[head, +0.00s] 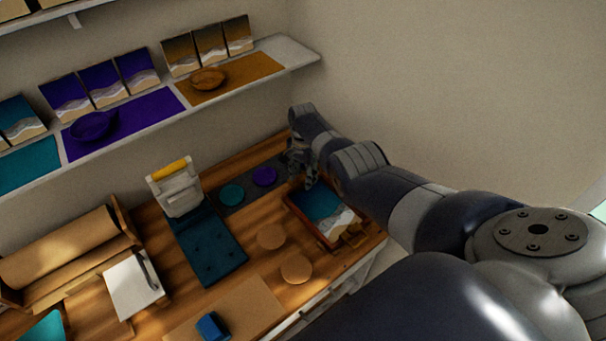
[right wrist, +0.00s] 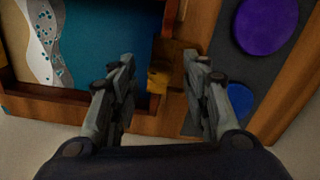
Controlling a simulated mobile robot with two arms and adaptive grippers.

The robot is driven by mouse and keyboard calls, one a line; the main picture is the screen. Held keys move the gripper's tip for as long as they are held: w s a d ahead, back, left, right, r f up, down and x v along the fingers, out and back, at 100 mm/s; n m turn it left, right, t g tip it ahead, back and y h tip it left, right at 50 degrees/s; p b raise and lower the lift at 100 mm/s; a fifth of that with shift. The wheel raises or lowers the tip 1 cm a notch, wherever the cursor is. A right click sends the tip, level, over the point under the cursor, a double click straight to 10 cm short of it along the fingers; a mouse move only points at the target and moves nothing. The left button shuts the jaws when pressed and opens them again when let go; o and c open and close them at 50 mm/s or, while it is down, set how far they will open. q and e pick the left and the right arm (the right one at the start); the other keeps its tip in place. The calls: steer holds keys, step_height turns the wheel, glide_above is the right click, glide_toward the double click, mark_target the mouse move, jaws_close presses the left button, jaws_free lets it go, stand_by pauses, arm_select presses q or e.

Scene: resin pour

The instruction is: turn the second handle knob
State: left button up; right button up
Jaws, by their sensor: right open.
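A framed tray (head: 294,209) with a teal, white and sand-coloured resin picture sits on the bench at the right. A brownish-yellow knob (right wrist: 159,76) shows on the tray's side in the right wrist view. Wooden handle parts (head: 355,237) also show at the tray's near right corner in the head view. My right gripper (head: 301,168) is at the tray's far end. In the right wrist view its open fingers (right wrist: 161,66) lie to either side of the knob; contact cannot be told. My left gripper is out of view.
A dark strip (right wrist: 218,68) with a purple disc (right wrist: 265,24) and a blue disc (right wrist: 239,101) lies beside the tray. A teal mat (head: 208,255) lies left. A shelf (head: 300,55) runs above along the wall.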

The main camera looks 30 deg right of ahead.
mark_target(303, 179)
steer(key=shift+r, duration=0.15)
step_height(303, 179, up, 12)
stand_by(0.7)
steer(key=shift+s+f, duration=0.1)
steer(key=shift+f, duration=0.15)
